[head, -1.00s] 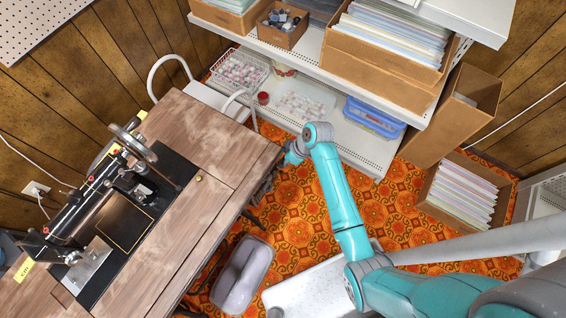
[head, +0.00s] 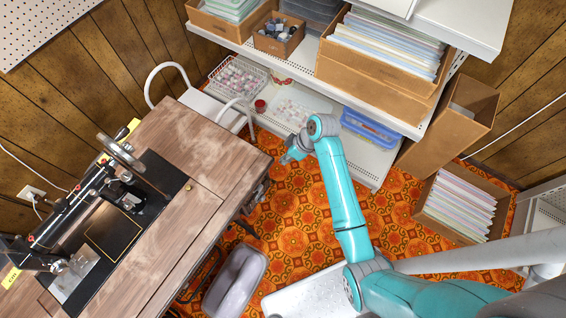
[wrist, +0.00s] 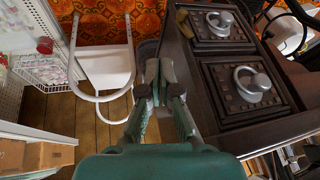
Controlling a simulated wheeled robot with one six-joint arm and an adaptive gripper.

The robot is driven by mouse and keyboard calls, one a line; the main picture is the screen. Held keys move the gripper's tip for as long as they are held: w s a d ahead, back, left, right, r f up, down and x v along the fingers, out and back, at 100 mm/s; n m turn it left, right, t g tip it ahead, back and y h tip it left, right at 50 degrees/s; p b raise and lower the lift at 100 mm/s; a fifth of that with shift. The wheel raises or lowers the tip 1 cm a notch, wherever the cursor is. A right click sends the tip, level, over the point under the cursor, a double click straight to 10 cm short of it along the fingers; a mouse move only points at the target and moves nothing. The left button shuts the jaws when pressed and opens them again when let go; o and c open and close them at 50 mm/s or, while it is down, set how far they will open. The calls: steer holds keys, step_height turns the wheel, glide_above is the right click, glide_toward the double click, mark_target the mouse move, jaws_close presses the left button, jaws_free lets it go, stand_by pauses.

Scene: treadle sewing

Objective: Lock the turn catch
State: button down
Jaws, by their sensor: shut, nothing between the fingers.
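My gripper (wrist: 161,80) is shut and empty in the wrist view, its fingertips together beside the dark drawer fronts. In the head view my gripper (head: 289,157) is off the right end of the wooden sewing table (head: 215,130). A small brass-coloured fitting (head: 189,186) sits on the tabletop near the machine's black bed. It is too small to tell whether it is the turn catch. The wrist view shows a drawer with a ring pull (wrist: 252,83) and another ring pull (wrist: 220,22), both right of my gripper. I touch neither.
A white chair (wrist: 107,68) stands left of my gripper in the wrist view. Shelves with boxes (head: 380,75) run along the back. A grey bin (head: 236,282) stands by the table's front. Patterned carpet (head: 300,205) lies open between table and shelves.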

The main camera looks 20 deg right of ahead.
steer(key=v, duration=0.6)
steer(key=shift+s+r, duration=0.15)
steer(key=shift+s, duration=0.05)
